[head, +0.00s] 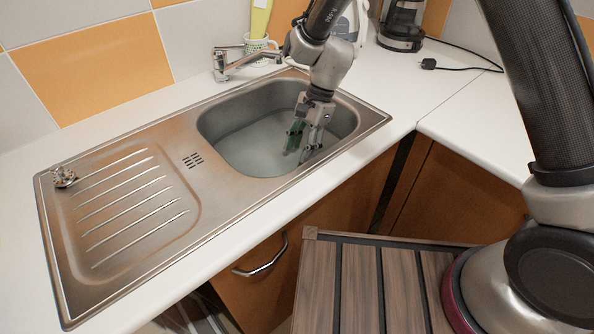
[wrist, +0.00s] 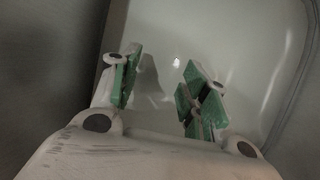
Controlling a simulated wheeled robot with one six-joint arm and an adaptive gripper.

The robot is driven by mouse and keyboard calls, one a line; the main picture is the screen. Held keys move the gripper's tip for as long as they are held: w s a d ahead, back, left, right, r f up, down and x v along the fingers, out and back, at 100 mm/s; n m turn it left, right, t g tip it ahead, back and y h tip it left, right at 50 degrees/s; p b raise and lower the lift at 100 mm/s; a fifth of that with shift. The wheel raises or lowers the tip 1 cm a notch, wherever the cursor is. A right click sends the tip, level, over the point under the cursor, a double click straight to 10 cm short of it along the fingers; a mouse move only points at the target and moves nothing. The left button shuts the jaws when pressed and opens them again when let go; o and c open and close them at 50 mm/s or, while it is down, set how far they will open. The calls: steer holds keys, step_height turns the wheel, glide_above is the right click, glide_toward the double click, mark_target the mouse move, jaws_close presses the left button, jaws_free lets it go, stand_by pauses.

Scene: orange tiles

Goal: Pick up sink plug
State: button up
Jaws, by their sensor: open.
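A small shiny metal piece (head: 64,176) sits at the far left corner of the sink's drainboard; it may be the sink plug, but it is too small to tell. My gripper (head: 300,148) points down inside the sink basin, far to the right of that piece. In the wrist view my gripper (wrist: 158,80) has its green-padded fingers apart, with nothing clearly held between them. No plug can be made out on the pale basin floor below the fingers.
The steel sink (head: 125,262) has a ribbed drainboard on the left and basin walls close around my gripper. A faucet (head: 240,64), a patterned cup (head: 262,46) and a coffee maker (head: 401,25) stand behind. The white counter (head: 420,85) is clear at right, except for a cable.

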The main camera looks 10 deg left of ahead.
steer(key=x, duration=0.4)
steer(key=shift+s+f, duration=0.25)
steer(key=shift+a, duration=0.1)
jaws_close()
steer(key=shift+r, duration=0.15)
